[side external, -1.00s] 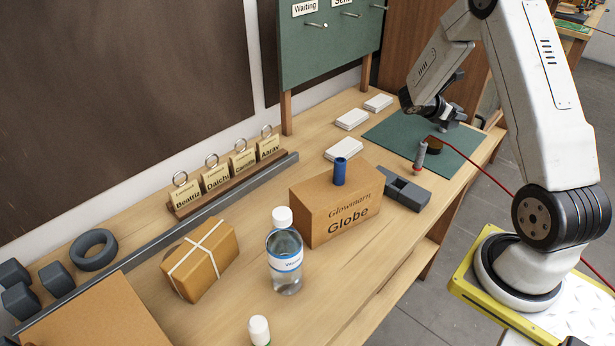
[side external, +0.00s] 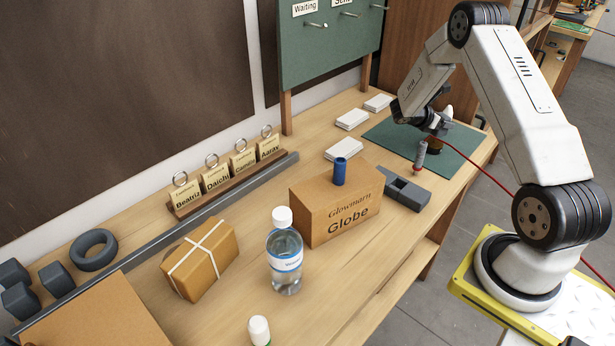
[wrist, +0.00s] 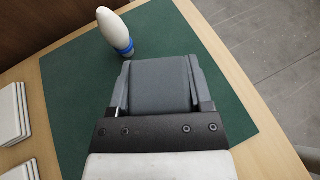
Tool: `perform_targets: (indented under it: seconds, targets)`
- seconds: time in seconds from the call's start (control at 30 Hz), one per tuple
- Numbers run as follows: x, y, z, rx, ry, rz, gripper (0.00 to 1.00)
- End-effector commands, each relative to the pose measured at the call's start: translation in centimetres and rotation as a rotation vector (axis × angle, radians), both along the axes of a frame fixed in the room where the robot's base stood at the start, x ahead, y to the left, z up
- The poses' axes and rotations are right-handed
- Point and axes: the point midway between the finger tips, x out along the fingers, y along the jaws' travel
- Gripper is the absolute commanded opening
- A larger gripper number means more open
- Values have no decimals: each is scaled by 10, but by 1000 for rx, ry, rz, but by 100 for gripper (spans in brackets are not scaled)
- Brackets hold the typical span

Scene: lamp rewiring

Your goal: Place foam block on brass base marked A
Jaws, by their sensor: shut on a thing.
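My gripper (wrist: 155,80) is shut on a grey block (wrist: 160,92), which I take to be the foam block; its broad face fills the space between the fingers in the wrist view. In the side view my gripper (side external: 432,122) is low over the green mat (side external: 383,133), and the block cannot be made out there. Whether the block touches anything beneath it cannot be told. A brownish piece (side external: 440,132) shows just by the gripper; whether it is a brass base is unclear. No letter A can be read.
A white bulb-shaped thing with a blue band (wrist: 115,33) stands close by the gripper. A grey and red upright piece (side external: 420,156) with a red cable stands at the mat's near edge. White card stacks (side external: 352,119), a dark grey holder (side external: 405,190) and the Globe box (side external: 335,208) lie to the left.

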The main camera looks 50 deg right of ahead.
Motion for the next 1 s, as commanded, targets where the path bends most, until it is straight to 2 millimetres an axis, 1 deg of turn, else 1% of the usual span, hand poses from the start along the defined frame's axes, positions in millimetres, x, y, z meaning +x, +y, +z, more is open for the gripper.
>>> perform_targets:
  seconds: [0.2,0.3,0.8,0.83,0.87,0.9,0.93,1.0]
  targets:
    - [1,-1,-23,1,3,1,11]
    - [1,-1,-29,0,0,0,11]
    - [1,-1,-35,0,0,0,11]
    - [1,-1,-35,0,0,0,71]
    - [1,-1,-34,0,0,0,80]
    - [1,-1,-34,0,-1,0,93]
    - [1,-1,-34,0,-1,0,100]
    - [1,-1,-34,0,-1,0,100]
